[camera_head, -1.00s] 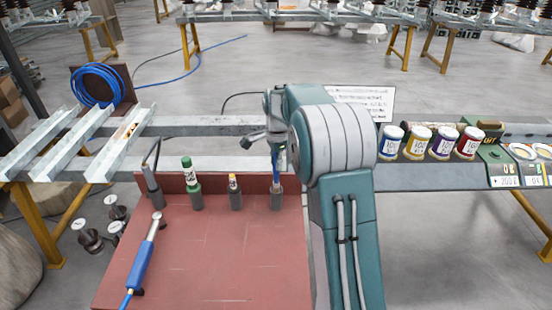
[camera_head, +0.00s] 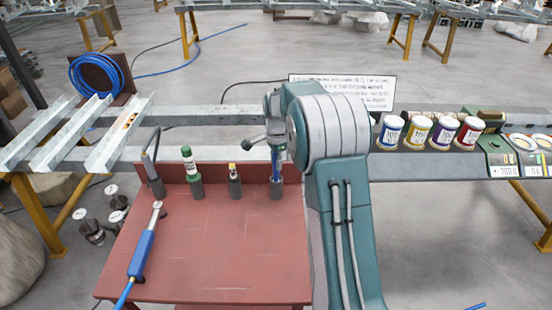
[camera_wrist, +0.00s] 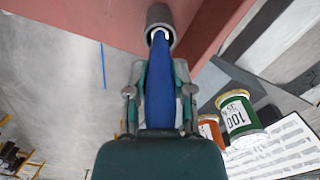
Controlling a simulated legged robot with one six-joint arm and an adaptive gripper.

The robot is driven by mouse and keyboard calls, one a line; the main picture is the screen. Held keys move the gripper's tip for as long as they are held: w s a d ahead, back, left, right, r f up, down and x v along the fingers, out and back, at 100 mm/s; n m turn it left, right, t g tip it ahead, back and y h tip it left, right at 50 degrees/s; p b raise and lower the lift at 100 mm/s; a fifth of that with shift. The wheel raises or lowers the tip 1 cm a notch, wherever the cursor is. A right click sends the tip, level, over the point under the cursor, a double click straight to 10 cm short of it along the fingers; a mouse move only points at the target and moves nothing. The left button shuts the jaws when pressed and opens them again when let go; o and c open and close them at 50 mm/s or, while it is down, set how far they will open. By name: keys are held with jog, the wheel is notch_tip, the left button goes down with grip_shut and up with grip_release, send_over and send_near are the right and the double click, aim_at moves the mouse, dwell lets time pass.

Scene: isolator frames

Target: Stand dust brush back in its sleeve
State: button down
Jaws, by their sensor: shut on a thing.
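The dust brush (camera_head: 276,166) has a blue handle and is upright below my gripper (camera_head: 275,148). In the wrist view my gripper (camera_wrist: 158,95) is shut on the blue brush (camera_wrist: 160,85), with a finger on each side. The sleeve is a grey cup (camera_head: 277,190) at the back right of the red board. In the wrist view the brush's pale far end is at the mouth of the sleeve (camera_wrist: 162,14) and appears to be inside it. How deep it sits is hidden.
A blue-handled tool (camera_head: 143,250) lies at left. Paint cans (camera_head: 420,132) stand at right.

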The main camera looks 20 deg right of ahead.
jog(key=shift+f, duration=1.1)
jog(key=shift+c, duration=2)
grip_release()
notch_tip(320, 180, up, 11)
jog(key=shift+d+f, duration=0.1)
jog(key=shift+r, duration=0.55)
